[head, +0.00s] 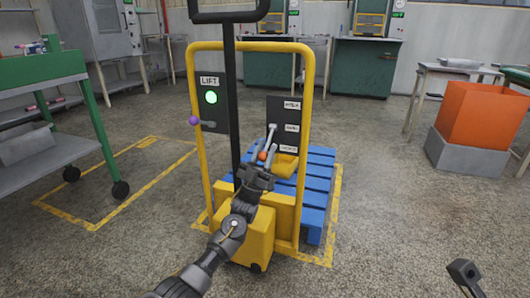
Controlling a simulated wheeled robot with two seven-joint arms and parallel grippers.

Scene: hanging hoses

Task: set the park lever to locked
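The yellow-framed lift truck (304,90) stands ahead of me. Its right black panel (280,110) carries three white labels, too small to read surely. An orange knob (262,156), which looks like the end of the park lever, shows low at this panel. Its shaft and setting are hidden or unclear. My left gripper (267,147) reaches up to the knob, with its two grey fingers apart on either side of it. I cannot tell whether they touch it. A dark end part of my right arm (465,272) shows at bottom right, away from the truck; its fingers cannot be made out.
The truck's left panel has a LIFT label (210,81), a lit green lamp (211,97) and a purple-knobbed lever (194,120). A blue pallet (312,190) lies behind the frame. A green cart (45,68) stands left, an orange bin (482,115) right. Floor between is clear.

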